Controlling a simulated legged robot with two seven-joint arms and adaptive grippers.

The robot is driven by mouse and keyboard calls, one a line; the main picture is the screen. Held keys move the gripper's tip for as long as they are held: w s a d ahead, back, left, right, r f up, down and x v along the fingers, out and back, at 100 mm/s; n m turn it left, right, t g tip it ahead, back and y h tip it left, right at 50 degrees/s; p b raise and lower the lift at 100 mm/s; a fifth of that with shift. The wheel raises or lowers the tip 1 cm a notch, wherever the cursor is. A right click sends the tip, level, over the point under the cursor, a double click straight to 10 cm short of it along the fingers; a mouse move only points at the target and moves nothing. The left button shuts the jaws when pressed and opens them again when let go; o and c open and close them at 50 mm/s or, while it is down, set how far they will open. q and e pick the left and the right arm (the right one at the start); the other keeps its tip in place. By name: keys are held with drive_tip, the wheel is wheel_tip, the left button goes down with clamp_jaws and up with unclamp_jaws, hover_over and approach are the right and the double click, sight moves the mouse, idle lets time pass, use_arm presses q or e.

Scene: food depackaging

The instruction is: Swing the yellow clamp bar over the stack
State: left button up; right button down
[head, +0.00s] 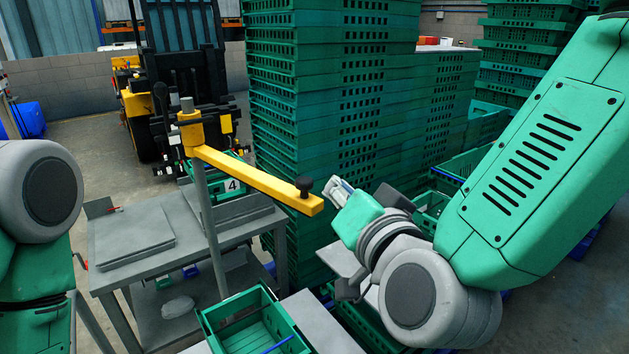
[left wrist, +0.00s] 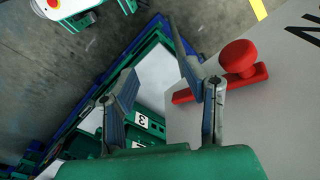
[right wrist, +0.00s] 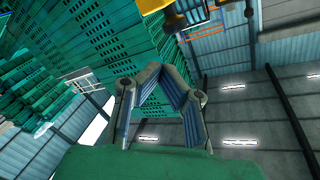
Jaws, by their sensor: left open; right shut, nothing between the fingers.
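The yellow clamp bar (head: 255,178) reaches from an upright grey post (head: 207,225) toward the right, with a black knob (head: 304,187) at its free end. It overlaps the tall stack of green crates (head: 340,90) in the head view; I cannot tell its depth from them. My right gripper (head: 336,190) is shut and empty, just right of the bar's end. In the right wrist view its fingertips (right wrist: 160,70) meet, and the yellow end (right wrist: 152,5) shows at the top edge. My left gripper (left wrist: 156,65) is open beside a red knob (left wrist: 238,57) on a grey panel.
A grey table (head: 130,240) stands at the left. An open green crate (head: 255,325) sits at the bottom middle. A yellow-and-black forklift (head: 185,70) stands behind. More green crates (head: 525,60) are stacked at the back right. Bare floor (head: 70,150) lies at the left.

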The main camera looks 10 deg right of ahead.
drive_tip(key=d+m+g+y, duration=0.2)
drive_tip(key=d+m+y, duration=0.25)
drive_tip(key=d, duration=0.35)
drive_tip(key=s+a+f+p+x, duration=0.1)
drive_tip(key=p+x, duration=0.1)
drive_tip(key=x, duration=0.8)
use_arm(q)
drive_tip(key=shift+w+d+r+b, duration=0.1)
drive_tip(key=shift+d+r+b, duration=0.25)
drive_tip(key=shift+d+r, duration=0.5)
use_arm(e)
drive_tip(key=s+a, duration=0.7)
drive_tip(key=a, duration=0.3)
drive_tip(key=shift+s+a+f+m, duration=0.2)
drive_tip(key=shift+s+a+m, duration=0.1)
drive_tip(key=shift+s+m, duration=0.1)
use_arm(q)
drive_tip(key=shift+a, duration=0.15)
use_arm(e)
drive_tip(key=shift+y, duration=0.25)
